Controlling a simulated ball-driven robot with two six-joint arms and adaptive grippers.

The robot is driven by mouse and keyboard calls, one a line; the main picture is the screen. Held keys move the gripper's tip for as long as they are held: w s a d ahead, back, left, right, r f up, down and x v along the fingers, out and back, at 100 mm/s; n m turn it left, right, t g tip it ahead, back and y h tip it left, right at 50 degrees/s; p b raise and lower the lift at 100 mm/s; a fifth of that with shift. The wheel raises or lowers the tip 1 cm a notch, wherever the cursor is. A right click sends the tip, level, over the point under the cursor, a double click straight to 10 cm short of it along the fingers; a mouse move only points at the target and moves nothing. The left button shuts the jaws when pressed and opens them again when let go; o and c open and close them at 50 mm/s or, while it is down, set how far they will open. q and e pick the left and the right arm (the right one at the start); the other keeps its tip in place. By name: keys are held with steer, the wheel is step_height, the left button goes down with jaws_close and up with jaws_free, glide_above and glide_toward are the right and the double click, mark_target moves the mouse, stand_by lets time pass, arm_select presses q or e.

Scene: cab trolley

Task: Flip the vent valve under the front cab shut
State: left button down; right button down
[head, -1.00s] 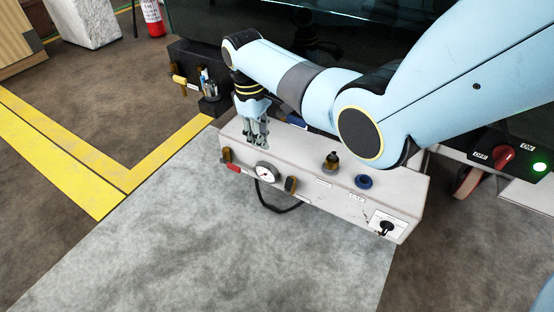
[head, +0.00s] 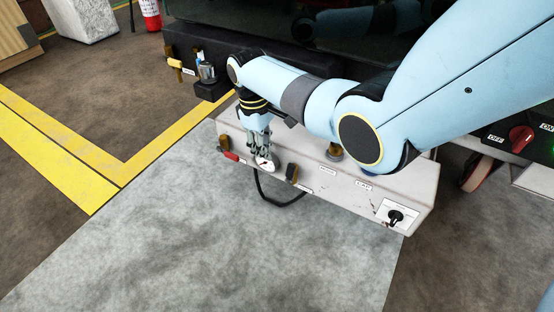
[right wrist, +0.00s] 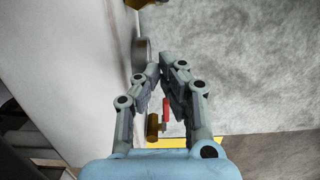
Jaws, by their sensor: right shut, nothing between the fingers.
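A small brass valve with a red lever (head: 231,156) sits at the left end of the front face of the long white box (head: 340,192); which fitting is the vent valve cannot be read. In the right wrist view the red lever (right wrist: 166,108) and its brass body (right wrist: 153,127) show between the fingers, beyond them. My right gripper (head: 261,157) is shut and empty, pointing down at the box's front, just right of the red lever. Its fingertips overlap the round gauge (head: 267,165) in the head view; contact cannot be told. The wrist view shows the closed fingers (right wrist: 167,68). My left gripper is out of view.
Another brass fitting (head: 292,172) sits right of the gauge, with a black cable loop (head: 272,194) hanging below. A black rotary switch (head: 396,217) is at the box's right end. A red knob (head: 521,138) is further right. The grey floor in front is clear.

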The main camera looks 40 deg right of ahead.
mark_target(290, 174)
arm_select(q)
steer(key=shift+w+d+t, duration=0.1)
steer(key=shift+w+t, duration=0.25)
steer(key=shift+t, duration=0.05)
arm_select(e)
steer(key=s, duration=0.1)
steer(key=s+d, duration=0.1)
steer(key=s, duration=0.1)
steer(key=shift+s+d+f, duration=0.25)
steer(key=shift+s+f, duration=0.1)
arm_select(q)
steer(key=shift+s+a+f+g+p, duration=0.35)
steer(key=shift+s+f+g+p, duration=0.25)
steer(key=shift+p, duration=0.55)
arm_select(e)
steer(key=shift+s+d+r+t+y, duration=0.25)
steer(key=shift+s+t+y, duration=0.1)
steer(key=shift+t, duration=0.15)
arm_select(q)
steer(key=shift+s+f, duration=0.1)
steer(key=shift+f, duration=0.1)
